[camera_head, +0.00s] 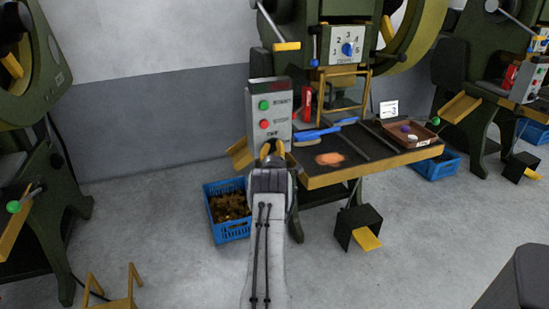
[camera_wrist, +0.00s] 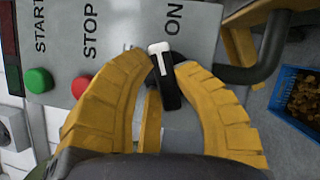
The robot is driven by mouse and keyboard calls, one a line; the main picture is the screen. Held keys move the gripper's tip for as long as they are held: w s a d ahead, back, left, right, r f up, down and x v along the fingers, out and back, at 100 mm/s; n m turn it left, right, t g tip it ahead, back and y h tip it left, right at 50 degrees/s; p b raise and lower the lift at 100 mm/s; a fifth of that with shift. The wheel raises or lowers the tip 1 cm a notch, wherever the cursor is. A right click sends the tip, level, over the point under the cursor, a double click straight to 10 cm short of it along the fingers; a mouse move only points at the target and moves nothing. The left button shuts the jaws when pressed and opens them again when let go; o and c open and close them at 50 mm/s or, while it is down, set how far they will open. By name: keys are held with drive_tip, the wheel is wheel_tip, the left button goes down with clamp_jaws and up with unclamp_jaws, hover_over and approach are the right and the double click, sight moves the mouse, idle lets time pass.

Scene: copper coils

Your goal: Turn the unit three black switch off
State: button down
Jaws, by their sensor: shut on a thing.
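The grey control box (camera_head: 255,98) of the machine with the "3" card (camera_head: 389,109) stands in the middle of the head view. Its panel (camera_wrist: 205,25) fills the top of the wrist view, with START, STOP and ON labels; another label is mostly hidden by a finger. The black switch (camera_wrist: 168,94) with a white mark sits below the ON label, its white end towards the top of the picture. My gripper (camera_wrist: 166,66) has its yellow fingertips shut on the switch from both sides. In the head view my gripper (camera_head: 272,148) is at the box's lower part, hiding the switch.
A green button (camera_wrist: 39,80) and a red button (camera_wrist: 81,86) are left of the fingers. A blue crate (camera_head: 231,231) of copper-coloured pieces is on the floor, below the box. A work table (camera_head: 370,166) with tools and a brown tray (camera_head: 437,151) adjoins on the right.

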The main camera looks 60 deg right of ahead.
drive_tip(key=shift+w+a+r+b, duration=0.1)
drive_tip(key=shift+w+b, duration=0.1)
drive_tip(key=shift+b, duration=0.2)
drive_tip(key=c, duration=1.3)
unclamp_jaws()
drive_tip(key=shift+w+a, duration=0.1)
drive_tip(key=o, duration=0.4)
drive_tip(key=shift+c, duration=0.2)
drive_tip(key=shift+s, duration=0.2)
drive_tip(key=v, duration=1.1)
drive_tip(key=shift+a, duration=0.35)
drive_tip(key=shift+s, duration=0.2)
